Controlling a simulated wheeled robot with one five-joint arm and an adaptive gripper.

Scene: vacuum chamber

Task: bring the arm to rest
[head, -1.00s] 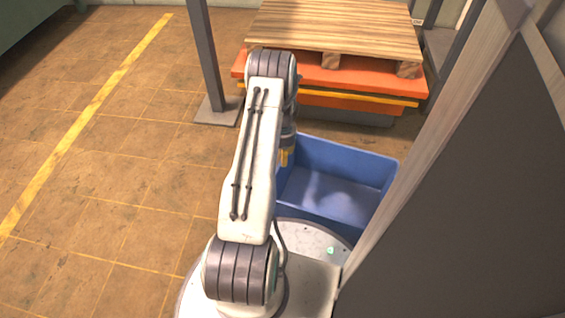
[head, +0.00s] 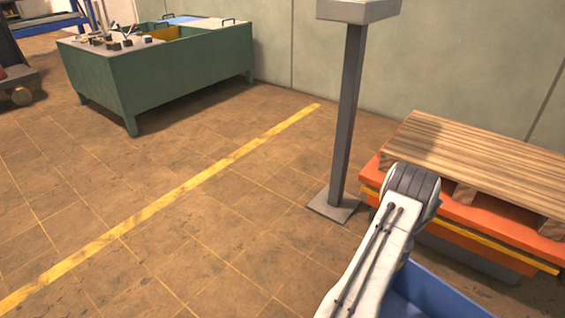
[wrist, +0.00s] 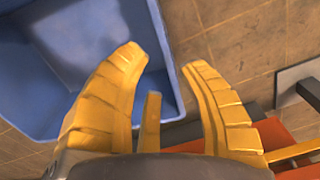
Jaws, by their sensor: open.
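In the wrist view my gripper (wrist: 166,62) is open and empty, its yellow fingers spread apart. A blue bin (wrist: 65,92) lies beyond the fingers at the left, and the part of its inside in view looks empty. In the head view my white arm (head: 372,262) reaches up from the lower edge. The blue bin (head: 440,296) shows beside it at the bottom. My gripper is not seen in the head view.
An orange lift table (head: 490,212) with a wooden pallet (head: 490,150) stands at the right. A grey post (head: 348,120) stands left of it. A green workbench (head: 170,82) is at the back left. The tiled floor between, crossed by a yellow line (head: 180,202), is clear.

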